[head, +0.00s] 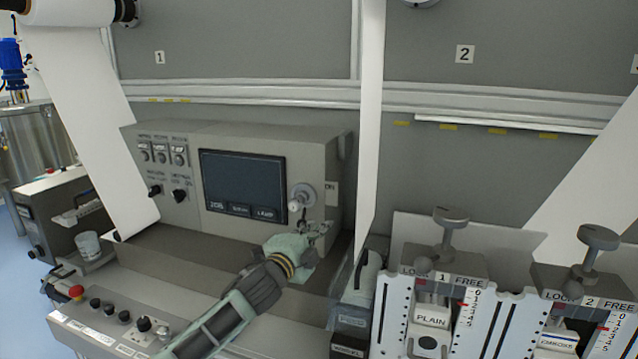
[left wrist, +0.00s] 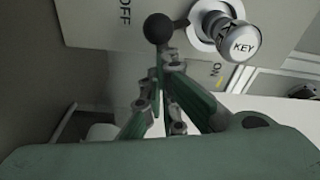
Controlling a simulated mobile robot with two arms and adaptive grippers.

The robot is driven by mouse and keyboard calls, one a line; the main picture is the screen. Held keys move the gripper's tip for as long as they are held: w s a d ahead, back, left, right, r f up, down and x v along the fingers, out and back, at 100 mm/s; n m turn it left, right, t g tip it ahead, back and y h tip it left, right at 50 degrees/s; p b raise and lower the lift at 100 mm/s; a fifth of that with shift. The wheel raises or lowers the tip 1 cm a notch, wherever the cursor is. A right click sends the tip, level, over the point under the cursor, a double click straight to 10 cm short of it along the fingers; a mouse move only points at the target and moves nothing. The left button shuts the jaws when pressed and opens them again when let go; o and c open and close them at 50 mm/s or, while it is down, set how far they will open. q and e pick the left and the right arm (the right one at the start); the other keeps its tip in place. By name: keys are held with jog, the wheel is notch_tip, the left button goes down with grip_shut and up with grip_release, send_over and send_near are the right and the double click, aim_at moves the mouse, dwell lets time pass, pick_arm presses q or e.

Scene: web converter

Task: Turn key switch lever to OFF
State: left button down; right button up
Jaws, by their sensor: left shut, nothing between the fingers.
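The key switch (head: 303,197) is on the right of the grey control box's front, beside the screen. In the left wrist view its silver cylinder (left wrist: 238,38) reads KEY. Its lever ends in a dark ball (left wrist: 158,28), which sticks out to the left in that view. The OFF label (left wrist: 125,10) is left of the ball and the ON label (left wrist: 217,72) is below the cylinder. My left gripper (head: 322,229) is shut and empty, just below the switch. In the wrist view its fingertips (left wrist: 170,60) are close under the ball; I cannot tell whether they touch. My right gripper is not in view.
The control box (head: 255,137) has a dark screen (head: 243,184) and several knobs on its left. A white web (head: 370,120) hangs just right of the box. Clamp units (head: 432,318) stand at lower right. A red button (head: 76,292) is on the front panel.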

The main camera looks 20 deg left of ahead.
pick_arm(q)
jog(key=shift+a+f+m, duration=0.25)
jog(key=shift+a+m, duration=0.05)
jog(key=shift+m, duration=0.2)
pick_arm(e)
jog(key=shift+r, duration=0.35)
pick_arm(q)
jog(key=shift+p, duration=0.3)
